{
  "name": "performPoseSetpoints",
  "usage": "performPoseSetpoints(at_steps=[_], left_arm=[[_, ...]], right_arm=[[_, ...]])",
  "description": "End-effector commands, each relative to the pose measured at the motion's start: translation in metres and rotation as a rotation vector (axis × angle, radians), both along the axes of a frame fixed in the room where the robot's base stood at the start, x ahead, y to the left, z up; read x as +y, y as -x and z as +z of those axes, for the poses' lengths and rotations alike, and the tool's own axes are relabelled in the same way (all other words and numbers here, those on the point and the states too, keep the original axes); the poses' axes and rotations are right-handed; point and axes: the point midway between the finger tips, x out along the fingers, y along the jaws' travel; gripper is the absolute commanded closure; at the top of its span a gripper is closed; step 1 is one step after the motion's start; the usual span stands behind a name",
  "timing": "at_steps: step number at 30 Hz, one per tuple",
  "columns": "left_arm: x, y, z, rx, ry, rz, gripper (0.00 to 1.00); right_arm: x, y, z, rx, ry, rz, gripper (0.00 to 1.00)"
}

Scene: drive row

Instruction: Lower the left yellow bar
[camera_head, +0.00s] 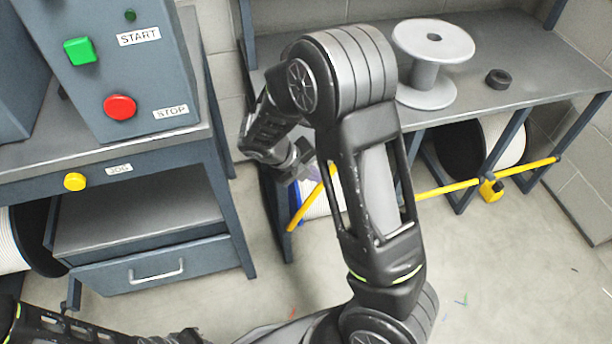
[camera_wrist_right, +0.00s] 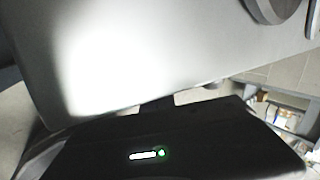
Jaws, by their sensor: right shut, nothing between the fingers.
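The left yellow bar (camera_head: 304,209) slants up to the right across the front of the left bay under the right-hand bench. Its upper part passes behind my right arm. My right gripper (camera_head: 304,174) is shut and empty, close to the bar's upper part in the head view; I cannot tell whether they touch. A second yellow bar (camera_head: 526,168) runs nearly level across the right bay, with a yellow block (camera_head: 491,190) on it. The wrist view shows mostly a pale grey surface close up, and no bar is clear there. Part of my left arm shows at bottom left, its gripper out of view.
The bench (camera_head: 535,65) carries an empty spool (camera_head: 428,85) and a small black ring (camera_head: 498,79). Another bench (camera_head: 95,162) at left has a control box (camera_head: 100,50) with start and stop buttons, and a drawer (camera_head: 150,272). The floor (camera_head: 530,260) at right is clear.

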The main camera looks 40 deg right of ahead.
Motion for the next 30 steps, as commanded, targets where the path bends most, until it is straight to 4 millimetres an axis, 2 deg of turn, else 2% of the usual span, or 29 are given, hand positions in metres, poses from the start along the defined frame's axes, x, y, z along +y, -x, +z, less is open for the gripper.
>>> performPoseSetpoints(at_steps=[11, 19, 30], left_arm=[[0.000, 0.000, 0.001, 0.000, 0.000, 0.000, 1.00], [0.000, 0.000, 0.011, 0.000, 0.000, -0.001, 1.00], [0.000, 0.000, 0.011, 0.000, 0.000, -0.001, 1.00]], right_arm=[[-0.003, 0.001, 0.000, 0.001, 0.001, -0.002, 1.00], [-0.032, 0.012, -0.012, 0.003, 0.000, -0.003, 1.00], [-0.031, 0.011, -0.012, 0.001, 0.000, -0.001, 1.00]])
